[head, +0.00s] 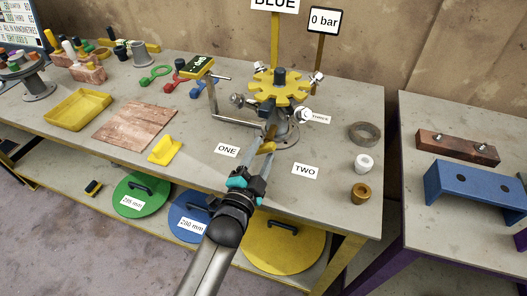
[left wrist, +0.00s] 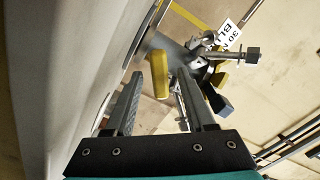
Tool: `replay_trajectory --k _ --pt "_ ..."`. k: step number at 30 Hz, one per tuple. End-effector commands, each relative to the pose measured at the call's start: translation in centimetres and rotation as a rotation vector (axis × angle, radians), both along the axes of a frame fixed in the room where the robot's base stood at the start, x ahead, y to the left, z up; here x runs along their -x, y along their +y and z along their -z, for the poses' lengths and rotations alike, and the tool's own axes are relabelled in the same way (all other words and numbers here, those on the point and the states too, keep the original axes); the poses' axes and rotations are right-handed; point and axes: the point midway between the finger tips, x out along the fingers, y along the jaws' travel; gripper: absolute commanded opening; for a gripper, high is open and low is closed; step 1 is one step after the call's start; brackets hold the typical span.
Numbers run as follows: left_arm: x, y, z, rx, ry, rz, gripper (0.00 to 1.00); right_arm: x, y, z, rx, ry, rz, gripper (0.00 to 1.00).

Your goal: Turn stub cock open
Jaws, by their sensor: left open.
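A stub pipe fixture with a yellow toothed flange (head: 279,87) stands on the grey bench. A small yellow lever (head: 266,147), which looks like the stub cock's handle, is low on its front side. It also shows in the left wrist view (left wrist: 160,74). My left gripper (head: 264,143) reaches up to it from the front. In the left wrist view the two fingers (left wrist: 158,92) are apart, with the lever in line with the gap between them. I cannot tell whether either finger touches it. The cock's body is largely hidden. My right gripper is not in view.
A grey ring (head: 365,133), a white bush (head: 364,163) and a brown bush (head: 360,193) are at the right. A yellow tray (head: 78,109) is at left.

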Motion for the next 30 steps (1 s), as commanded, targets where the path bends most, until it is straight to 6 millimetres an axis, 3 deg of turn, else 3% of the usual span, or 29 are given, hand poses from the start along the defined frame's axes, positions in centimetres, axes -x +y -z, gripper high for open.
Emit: replay_trajectory --k 6,15,30 --pt "-1.29 -0.43 0.04 0.000 0.001 0.001 0.55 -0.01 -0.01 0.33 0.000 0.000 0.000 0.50" --pt "-1.41 -0.46 0.00 0.000 0.001 0.001 0.55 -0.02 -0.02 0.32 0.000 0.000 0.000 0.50" --pt "-1.38 -0.44 0.02 0.000 0.001 0.000 0.00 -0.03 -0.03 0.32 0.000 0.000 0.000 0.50"
